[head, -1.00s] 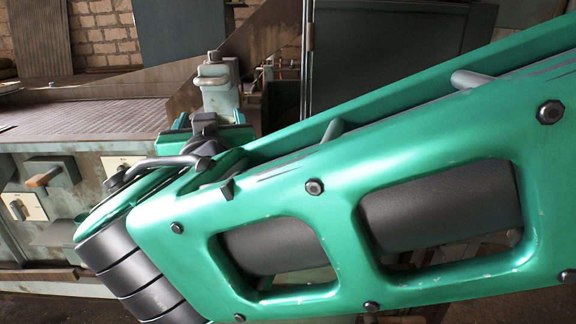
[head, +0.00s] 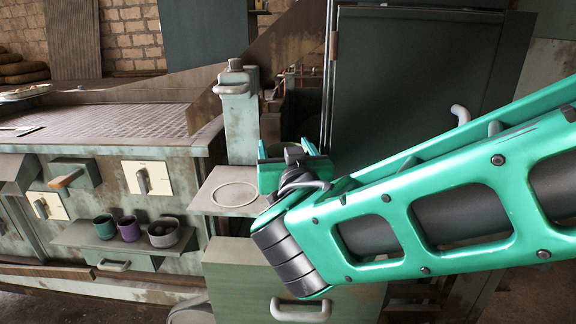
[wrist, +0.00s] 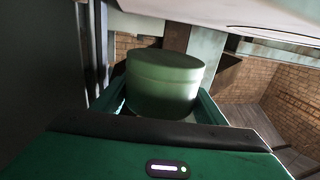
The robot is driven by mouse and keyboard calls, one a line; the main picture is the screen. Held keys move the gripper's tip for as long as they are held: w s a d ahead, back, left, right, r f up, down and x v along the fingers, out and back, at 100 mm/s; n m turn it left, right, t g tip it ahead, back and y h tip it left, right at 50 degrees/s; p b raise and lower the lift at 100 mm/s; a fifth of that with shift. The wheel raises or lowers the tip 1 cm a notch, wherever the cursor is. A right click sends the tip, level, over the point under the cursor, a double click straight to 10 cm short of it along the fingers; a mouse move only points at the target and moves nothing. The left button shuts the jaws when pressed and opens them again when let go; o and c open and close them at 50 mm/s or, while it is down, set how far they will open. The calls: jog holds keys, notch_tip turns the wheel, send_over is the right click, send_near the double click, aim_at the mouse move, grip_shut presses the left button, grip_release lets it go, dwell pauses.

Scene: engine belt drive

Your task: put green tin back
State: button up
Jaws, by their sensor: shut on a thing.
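The green tin (wrist: 165,85), a short round tin with a lid, fills the middle of the wrist view. My gripper (wrist: 160,108) is shut on it, with a finger on either side. In the head view my gripper (head: 291,165) is in front of the dark cabinet, just right of a small ledge (head: 205,203) with a pale ring marked on it.
A pale green post (head: 238,120) stands behind the ledge. Three cups (head: 130,229) sit on a lower shelf at left. A bench top (head: 110,122) extends left. The dark cabinet door (head: 410,80) stands behind my arm. A drawer (head: 240,270) is below the ledge.

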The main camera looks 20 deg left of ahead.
jog(key=shift+f, duration=1.95)
jog(key=shift+f, duration=0.1)
jog(key=o, duration=1.2)
jog(key=shift+c, duration=0.2)
jog(key=v, duration=1.2)
